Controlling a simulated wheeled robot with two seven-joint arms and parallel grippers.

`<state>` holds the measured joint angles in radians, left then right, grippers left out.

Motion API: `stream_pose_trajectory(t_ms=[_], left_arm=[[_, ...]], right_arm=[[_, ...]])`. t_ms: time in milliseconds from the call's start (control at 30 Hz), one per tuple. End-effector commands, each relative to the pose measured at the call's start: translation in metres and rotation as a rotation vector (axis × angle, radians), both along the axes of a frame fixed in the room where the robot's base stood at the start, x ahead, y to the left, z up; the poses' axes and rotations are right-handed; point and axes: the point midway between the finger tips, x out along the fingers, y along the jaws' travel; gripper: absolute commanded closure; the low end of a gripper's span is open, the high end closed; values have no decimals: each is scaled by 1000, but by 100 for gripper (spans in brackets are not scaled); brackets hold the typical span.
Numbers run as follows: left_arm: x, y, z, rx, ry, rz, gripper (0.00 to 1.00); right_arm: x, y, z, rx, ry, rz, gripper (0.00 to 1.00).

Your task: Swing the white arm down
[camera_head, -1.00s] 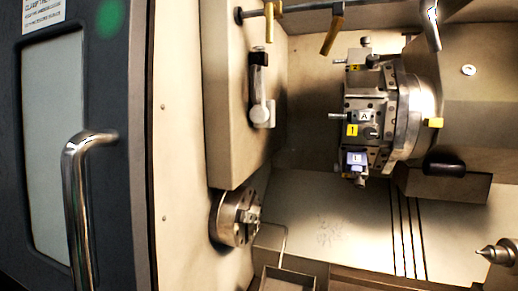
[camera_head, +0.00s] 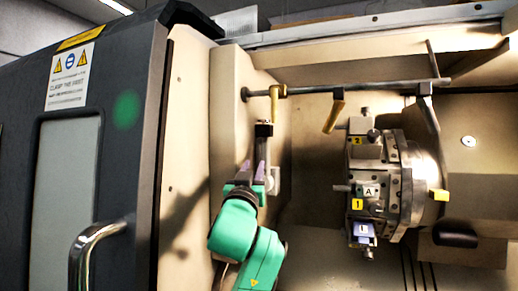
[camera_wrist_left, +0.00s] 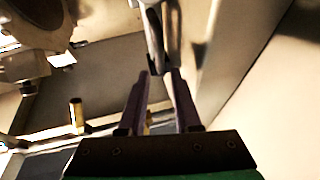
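The white arm (camera_head: 265,146) is a pale lever with a black end on the cream panel inside the machine. It points up from its pivot (camera_head: 273,180), and its lower part is mostly hidden by my left gripper. My left gripper (camera_head: 255,163), with purple fingers and a green wrist, is in front of the lever. In the left wrist view, its fingers (camera_wrist_left: 159,75) are apart, with the pale lever (camera_wrist_left: 155,40) at or just beyond the tips, between them. I cannot tell whether they touch it. My right gripper is not in view.
A tool turret (camera_head: 375,190) stands to the right. A horizontal bar (camera_head: 350,88) with yellow-brown handles (camera_head: 334,116) runs above the lever. The dark door (camera_head: 140,70) with a chrome handle (camera_head: 85,250) is on the left. Open space lies between panel and turret.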

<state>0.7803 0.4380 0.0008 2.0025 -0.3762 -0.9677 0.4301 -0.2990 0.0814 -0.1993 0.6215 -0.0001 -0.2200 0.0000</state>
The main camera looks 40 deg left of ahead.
Motion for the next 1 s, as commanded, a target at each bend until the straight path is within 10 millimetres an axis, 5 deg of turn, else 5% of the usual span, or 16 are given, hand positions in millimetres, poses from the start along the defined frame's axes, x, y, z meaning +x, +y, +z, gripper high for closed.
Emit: stream_pose_trajectory(t_ms=[100, 300, 667, 733, 767, 1000], left_arm=[[26, 16, 21, -1, 5, 2, 68], [60, 35, 34, -1, 3, 0, 68], [69, 40, 32, 1, 2, -1, 68], [69, 40, 32, 1, 2, -1, 95], [69, 40, 32, 1, 2, -1, 100], [69, 40, 32, 0, 2, -2, 100]], right_arm=[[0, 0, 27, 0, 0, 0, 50], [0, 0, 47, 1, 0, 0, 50], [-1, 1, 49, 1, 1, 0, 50], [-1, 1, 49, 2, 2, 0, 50], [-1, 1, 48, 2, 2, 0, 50], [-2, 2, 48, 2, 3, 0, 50]])
